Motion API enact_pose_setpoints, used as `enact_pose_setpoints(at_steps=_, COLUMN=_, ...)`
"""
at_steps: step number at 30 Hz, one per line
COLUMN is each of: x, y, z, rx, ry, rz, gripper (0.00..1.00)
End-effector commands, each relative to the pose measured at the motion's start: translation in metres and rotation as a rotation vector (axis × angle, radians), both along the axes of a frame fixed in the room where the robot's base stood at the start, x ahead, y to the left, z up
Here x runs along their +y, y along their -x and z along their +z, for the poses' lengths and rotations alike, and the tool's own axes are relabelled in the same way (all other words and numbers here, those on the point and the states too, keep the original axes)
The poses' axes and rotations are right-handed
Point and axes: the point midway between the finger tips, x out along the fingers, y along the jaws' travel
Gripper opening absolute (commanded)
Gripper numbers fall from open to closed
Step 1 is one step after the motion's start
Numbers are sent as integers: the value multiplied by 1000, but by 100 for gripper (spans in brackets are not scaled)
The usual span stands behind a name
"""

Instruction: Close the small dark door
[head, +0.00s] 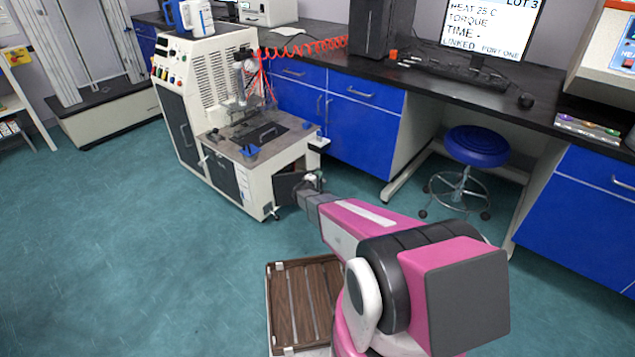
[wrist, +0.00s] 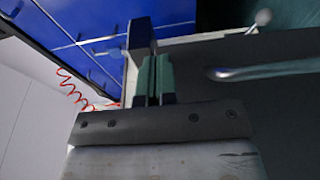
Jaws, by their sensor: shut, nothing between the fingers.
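The small dark door (head: 288,188) stands out from the lower right end of the cream rheometer cabinet (head: 258,190) and looks open. In the wrist view a dark panel with a metal bar handle (wrist: 262,70), which looks like this door, fills the right side. My gripper (head: 312,181) is beside the door's right end in the head view. In the wrist view my gripper's green-padded fingers (wrist: 155,78) are together and empty, left of the handle. I cannot tell whether they touch the door. My gripper and wrist hide part of the door.
A blue stool (head: 476,146) stands under the bench to the right. A wooden slatted crate (head: 306,300) is on the floor near my arm. Blue bench cabinets (head: 360,130) stand behind the machine. The teal floor to the left is clear.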

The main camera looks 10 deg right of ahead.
Motion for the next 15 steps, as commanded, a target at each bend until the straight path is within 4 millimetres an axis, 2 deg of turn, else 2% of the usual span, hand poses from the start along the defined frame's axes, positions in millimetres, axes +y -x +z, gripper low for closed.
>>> enact_pose_setpoints(at_steps=1, x=-1, y=-9, z=-2, rx=0, ry=0, rz=0, gripper=0)
enact_pose_setpoints(at_steps=10, x=-1, y=-42, z=-1, rx=1, ry=1, rz=144, gripper=0)
enact_pose_setpoints(at_steps=15, x=2, y=-64, z=-1, rx=-1, ry=-2, rz=140, gripper=0)
